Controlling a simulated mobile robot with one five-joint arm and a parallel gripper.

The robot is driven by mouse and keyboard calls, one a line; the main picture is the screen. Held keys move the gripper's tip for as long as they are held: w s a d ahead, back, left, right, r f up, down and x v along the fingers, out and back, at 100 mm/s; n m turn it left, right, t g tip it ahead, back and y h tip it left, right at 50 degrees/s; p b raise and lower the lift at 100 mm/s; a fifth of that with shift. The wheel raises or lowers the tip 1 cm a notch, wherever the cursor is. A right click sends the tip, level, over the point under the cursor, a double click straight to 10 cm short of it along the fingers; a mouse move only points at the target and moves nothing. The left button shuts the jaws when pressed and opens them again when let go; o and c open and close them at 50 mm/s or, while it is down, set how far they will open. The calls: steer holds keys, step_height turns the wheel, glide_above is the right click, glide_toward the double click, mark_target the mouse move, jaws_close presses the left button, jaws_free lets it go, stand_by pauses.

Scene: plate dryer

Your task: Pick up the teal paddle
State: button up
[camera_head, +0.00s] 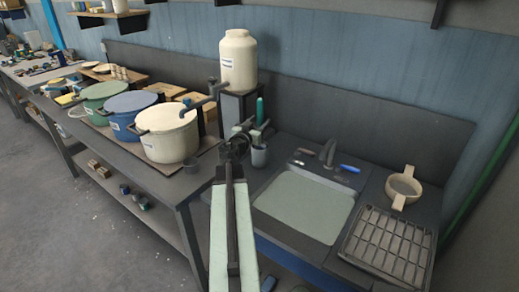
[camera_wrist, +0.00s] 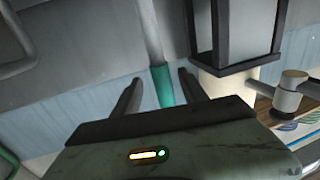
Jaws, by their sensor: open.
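The teal paddle (camera_head: 260,111) stands upright in a dark grey cup (camera_head: 258,157) at the left of the sink, its lower part hidden inside the cup. In the wrist view its teal end (camera_wrist: 163,88) shows between the two dark fingers, with a grey shaft running up from it. My gripper (camera_head: 252,127) is open and empty beside the paddle in the head view; its fingers (camera_wrist: 159,79) stand apart on either side of the teal end in the wrist view. I cannot tell how far the paddle reaches in between them.
A cream jar (camera_head: 238,60) on a dark stand is just behind my gripper. Big pots, the nearest a cream one (camera_head: 169,134), fill the left bench. The sink (camera_head: 305,204), faucet (camera_head: 328,152), a blue-handled tool (camera_head: 350,168) and a drying rack (camera_head: 390,244) lie to the right.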

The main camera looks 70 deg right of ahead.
steer(key=d, duration=0.5)
steer(key=shift+d, duration=0.15)
jaws_close()
